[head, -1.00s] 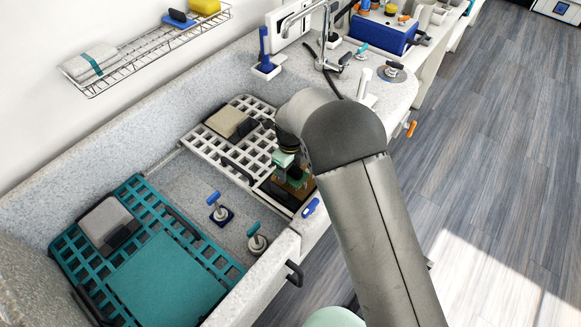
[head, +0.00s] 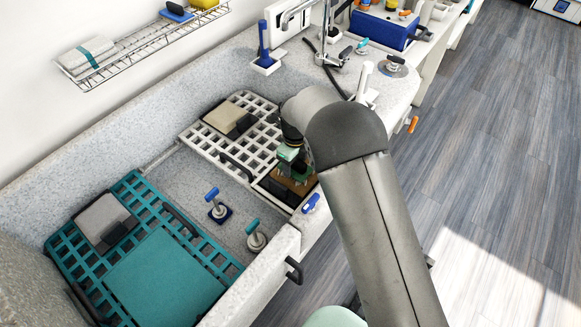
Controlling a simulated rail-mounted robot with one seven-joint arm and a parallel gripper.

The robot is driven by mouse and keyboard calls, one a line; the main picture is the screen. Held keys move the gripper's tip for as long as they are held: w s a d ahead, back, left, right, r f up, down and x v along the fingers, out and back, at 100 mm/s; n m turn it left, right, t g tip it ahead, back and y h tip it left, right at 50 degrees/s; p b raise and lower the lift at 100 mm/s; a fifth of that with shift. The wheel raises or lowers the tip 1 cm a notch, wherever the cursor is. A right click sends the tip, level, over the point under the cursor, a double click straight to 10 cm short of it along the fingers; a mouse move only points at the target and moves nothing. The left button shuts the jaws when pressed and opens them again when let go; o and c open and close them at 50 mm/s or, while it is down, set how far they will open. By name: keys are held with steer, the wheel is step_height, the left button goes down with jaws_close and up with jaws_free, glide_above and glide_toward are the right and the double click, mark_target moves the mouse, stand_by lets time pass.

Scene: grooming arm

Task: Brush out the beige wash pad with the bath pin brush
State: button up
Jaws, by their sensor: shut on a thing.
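The beige wash pad (head: 224,116) lies on the white grid rack at the far end of the tub; a dark patch covers its near right part. My gripper (head: 290,155) is at the rack's right side, to the right of and nearer than the pad, apart from it. It is shut on a brush with a green upper part and a brown, block-like lower part (head: 292,179), apparently the bath pin brush. The brush is over a dark panel at the rack's near right end. My arm hides part of the gripper, and I cannot tell whether the brush touches the panel.
The white grid rack (head: 203,143) has a dark handle. A teal rack (head: 60,245) with a grey pad (head: 100,218) lies at the near left. Blue-topped (head: 213,197) and teal-topped (head: 254,229) knobs stand between. The tub's front wall (head: 270,265) is close to my arm.

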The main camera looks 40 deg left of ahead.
steer(key=w+b, duration=0.1)
steer(key=w, duration=0.4)
steer(key=w, duration=0.3)
steer(key=w+b, duration=0.1)
steer(key=w, duration=0.2)
steer(key=shift+w+a+f, duration=0.1)
steer(key=shift+w+f, duration=0.05)
steer(key=shift+f, duration=0.05)
steer(key=shift+w+r, duration=0.1)
steer(key=shift+w, duration=0.3)
steer(key=shift+b, duration=0.45)
steer(key=s, duration=0.7)
steer(key=shift+s+b, duration=0.15)
steer(key=shift+b, duration=0.2)
